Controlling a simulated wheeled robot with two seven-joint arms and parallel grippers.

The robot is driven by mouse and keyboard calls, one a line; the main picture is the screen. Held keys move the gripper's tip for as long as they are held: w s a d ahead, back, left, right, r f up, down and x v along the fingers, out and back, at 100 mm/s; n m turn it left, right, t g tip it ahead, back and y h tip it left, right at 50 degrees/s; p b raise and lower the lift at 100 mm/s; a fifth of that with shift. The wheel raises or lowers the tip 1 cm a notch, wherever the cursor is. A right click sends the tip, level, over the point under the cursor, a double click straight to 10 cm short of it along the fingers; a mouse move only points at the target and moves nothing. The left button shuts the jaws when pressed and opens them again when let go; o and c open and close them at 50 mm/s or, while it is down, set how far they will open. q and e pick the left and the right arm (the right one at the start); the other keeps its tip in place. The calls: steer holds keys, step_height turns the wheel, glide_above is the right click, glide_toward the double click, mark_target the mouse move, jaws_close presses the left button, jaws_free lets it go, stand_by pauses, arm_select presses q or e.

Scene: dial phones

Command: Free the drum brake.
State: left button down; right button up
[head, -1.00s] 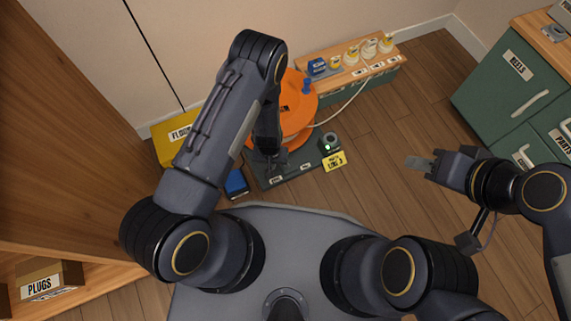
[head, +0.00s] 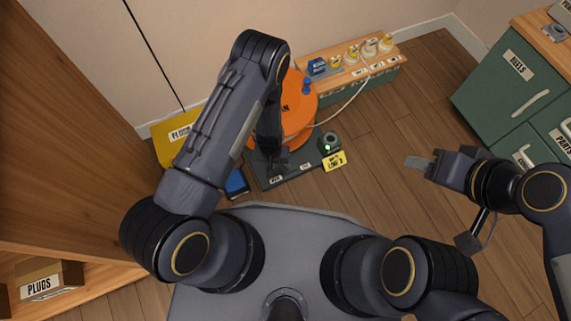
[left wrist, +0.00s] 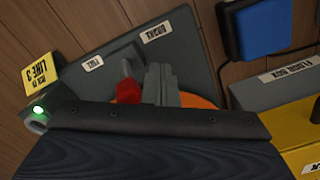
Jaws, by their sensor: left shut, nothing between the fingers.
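The orange drum (head: 299,108) stands on a dark green base plate (head: 291,175) on the floor, partly hidden by my left arm. In the left wrist view the plate (left wrist: 185,45) carries two small labels, one reading BRAKE and one that looks like FREE. A red lever (left wrist: 127,90) stands there with a grey end, close to the FREE label. My left gripper (left wrist: 161,82) is shut and empty, right beside the red lever; I cannot tell if they touch. In the head view my left gripper (head: 274,162) is low over the plate. My right gripper (head: 420,163) hangs over bare floor.
A dark device with a green light (head: 329,143) and a yellow LINE 3 tag (head: 334,160) sit at the plate's right. A socket bench (head: 352,66) is behind, with a pale cable. A blue item (head: 237,183) and yellow box (head: 172,140) are left.

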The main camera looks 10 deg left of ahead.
arm_select(q)
steer(key=shift+w+d+b, duration=0.45)
steer(key=shift+w+d, duration=0.25)
steer(key=shift+d, duration=0.3)
steer(key=shift+w+d+b, duration=0.45)
steer(key=shift+w+d, duration=0.2)
steer(key=shift+d, duration=0.3)
steer(key=r+p, duration=0.1)
steer(key=r, duration=0.1)
steer(key=a+r+p, duration=0.1)
steer(key=r+p, duration=0.1)
steer(key=s+r+p, duration=0.1)
steer(key=r+p, duration=0.1)
steer(key=r, duration=0.1)
steer(key=shift+a, duration=0.2)
steer(key=shift+r, duration=0.1)
